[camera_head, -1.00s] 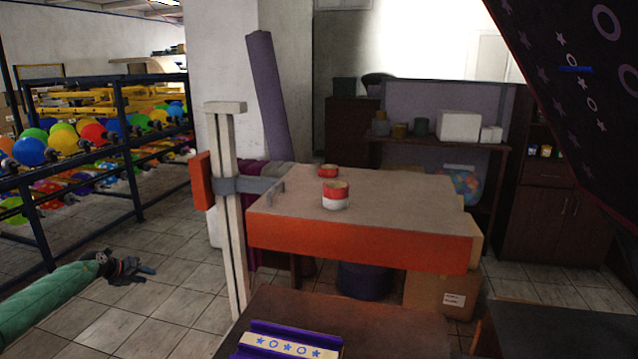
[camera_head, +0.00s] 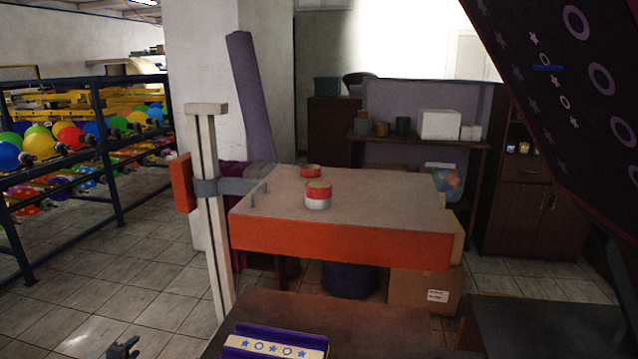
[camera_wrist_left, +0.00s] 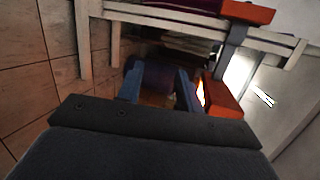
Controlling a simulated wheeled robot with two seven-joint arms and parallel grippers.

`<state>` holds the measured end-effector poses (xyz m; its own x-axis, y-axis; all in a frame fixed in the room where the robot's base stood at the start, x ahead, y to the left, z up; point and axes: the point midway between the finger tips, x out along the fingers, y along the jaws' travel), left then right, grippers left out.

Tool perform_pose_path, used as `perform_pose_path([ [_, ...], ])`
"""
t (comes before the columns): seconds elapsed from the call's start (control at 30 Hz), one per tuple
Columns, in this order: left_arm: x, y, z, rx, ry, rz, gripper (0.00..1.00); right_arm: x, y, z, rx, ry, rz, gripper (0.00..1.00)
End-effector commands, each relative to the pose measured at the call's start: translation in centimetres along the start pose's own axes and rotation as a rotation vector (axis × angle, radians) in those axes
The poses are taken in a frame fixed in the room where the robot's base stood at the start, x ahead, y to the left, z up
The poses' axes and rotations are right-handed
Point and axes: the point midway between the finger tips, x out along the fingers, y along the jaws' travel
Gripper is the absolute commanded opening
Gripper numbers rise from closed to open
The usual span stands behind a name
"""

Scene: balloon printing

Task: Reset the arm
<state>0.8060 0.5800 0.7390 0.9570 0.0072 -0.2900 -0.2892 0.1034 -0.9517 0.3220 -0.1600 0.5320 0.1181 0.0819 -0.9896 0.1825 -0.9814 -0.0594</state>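My left gripper (camera_head: 124,347) shows only as a dark part at the bottom edge of the head view, left of the dark table. In the left wrist view its two blue-grey fingers (camera_wrist_left: 158,88) stand well apart with nothing held between them. The wrist view looks toward a white frame and orange-red parts beyond the fingers. My right gripper is in neither view.
A purple tray with stars (camera_head: 276,345) lies on the dark table (camera_head: 340,318). Balloon racks (camera_head: 84,150) stand at left. Tiled floor (camera_head: 120,280) is open between.

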Motion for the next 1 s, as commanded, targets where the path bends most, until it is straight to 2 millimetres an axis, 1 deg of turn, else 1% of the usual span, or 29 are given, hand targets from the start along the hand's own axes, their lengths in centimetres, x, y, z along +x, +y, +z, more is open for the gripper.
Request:
perform_pose_path([
  [0.03, -1.3, 1.4, -0.1, -0.036, -0.032, 0.017, 0.36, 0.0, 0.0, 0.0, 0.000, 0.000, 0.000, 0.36],
  [0.17, -4.5, 4.3, 0.1, -0.129, -0.130, 0.064, 0.36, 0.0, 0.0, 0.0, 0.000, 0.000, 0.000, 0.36],
  [0.37, -10.1, 8.9, 0.3, -0.258, -0.286, 0.164, 0.36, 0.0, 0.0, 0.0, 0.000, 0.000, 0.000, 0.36],
  [0.4, -11.3, 9.9, 0.4, -0.280, -0.317, 0.188, 0.36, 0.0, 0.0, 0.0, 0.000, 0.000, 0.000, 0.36],
  [0.47, -13.2, 11.2, 0.4, -0.313, -0.364, 0.225, 0.36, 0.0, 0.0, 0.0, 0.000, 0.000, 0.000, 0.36],
  [0.5, -14.6, 12.2, 0.4, -0.334, -0.396, 0.253, 0.36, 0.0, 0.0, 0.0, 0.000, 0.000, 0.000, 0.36],
  [0.57, -16.7, 13.5, 0.4, -0.363, -0.442, 0.294, 0.36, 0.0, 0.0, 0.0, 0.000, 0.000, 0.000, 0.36],
  [0.6, -18.1, 14.3, 0.3, -0.382, -0.474, 0.324, 0.36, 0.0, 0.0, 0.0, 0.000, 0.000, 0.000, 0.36],
  [0.67, -20.3, 15.6, 0.2, -0.406, -0.520, 0.370, 0.36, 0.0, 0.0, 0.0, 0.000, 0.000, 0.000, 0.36],
  [0.7, -21.9, 16.4, 0.1, -0.422, -0.551, 0.402, 0.36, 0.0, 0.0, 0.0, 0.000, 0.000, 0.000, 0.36],
  [0.8, -25.6, 18.2, -0.1, -0.454, -0.623, 0.481, 0.36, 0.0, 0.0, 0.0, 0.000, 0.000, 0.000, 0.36],
  [0.9, -28.7, 19.4, -0.5, -0.474, -0.680, 0.549, 0.36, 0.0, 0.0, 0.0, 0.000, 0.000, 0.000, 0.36],
  [1.0, -31.3, 20.4, -0.8, -0.488, -0.725, 0.607, 0.36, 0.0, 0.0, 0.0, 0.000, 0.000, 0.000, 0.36],
])
